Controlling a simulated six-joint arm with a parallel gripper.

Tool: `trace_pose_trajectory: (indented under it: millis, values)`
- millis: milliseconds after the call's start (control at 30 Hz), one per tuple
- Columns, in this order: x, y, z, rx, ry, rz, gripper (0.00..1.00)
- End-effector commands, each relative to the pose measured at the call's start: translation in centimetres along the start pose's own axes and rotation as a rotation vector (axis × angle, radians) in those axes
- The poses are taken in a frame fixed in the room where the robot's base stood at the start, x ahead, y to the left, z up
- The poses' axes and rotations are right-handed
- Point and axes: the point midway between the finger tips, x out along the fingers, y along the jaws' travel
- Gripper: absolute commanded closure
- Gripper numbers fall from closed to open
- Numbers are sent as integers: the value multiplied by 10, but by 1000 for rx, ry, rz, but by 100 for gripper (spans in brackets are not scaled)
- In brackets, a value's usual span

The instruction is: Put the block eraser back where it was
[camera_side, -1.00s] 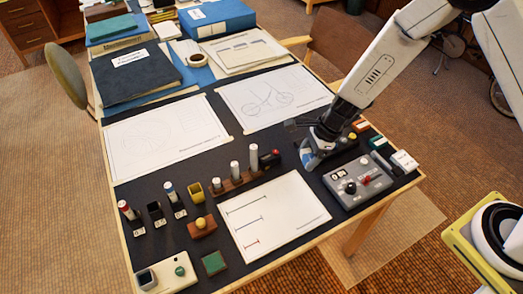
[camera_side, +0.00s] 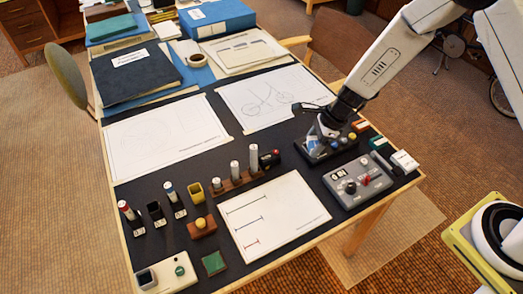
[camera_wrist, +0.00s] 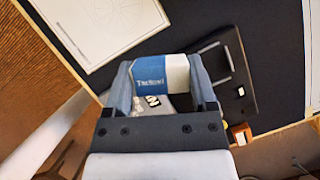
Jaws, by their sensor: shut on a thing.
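The block eraser (camera_wrist: 160,75), blue and white with lettering on its blue sleeve, is clamped between the two fingers of my gripper (camera_wrist: 162,88) in the wrist view. In the side view my gripper (camera_side: 324,132) points down at the right part of the board, with the eraser's blue (camera_side: 315,146) showing at its tip. A low black tray (camera_side: 345,146) lies under and beside it, with small round coloured pieces at its right. The tray (camera_wrist: 248,100) shows to the right of the eraser in the wrist view. I cannot tell whether the eraser touches it.
A grey control box (camera_side: 357,182) with knobs stands in front. A wooden rack (camera_side: 235,181) of upright pegs and a black-and-red item (camera_side: 269,159) stand left. Drawing sheets (camera_side: 268,98) lie behind. A white sheet (camera_side: 274,216) lies at the front.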

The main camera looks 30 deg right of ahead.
Motion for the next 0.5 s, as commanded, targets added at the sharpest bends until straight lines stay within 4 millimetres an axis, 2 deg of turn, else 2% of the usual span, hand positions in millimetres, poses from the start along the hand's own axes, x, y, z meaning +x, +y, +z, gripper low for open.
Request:
trace_pose_trajectory:
  millis: [500]
  values:
    - [44,-50,15,0,1,2,74]
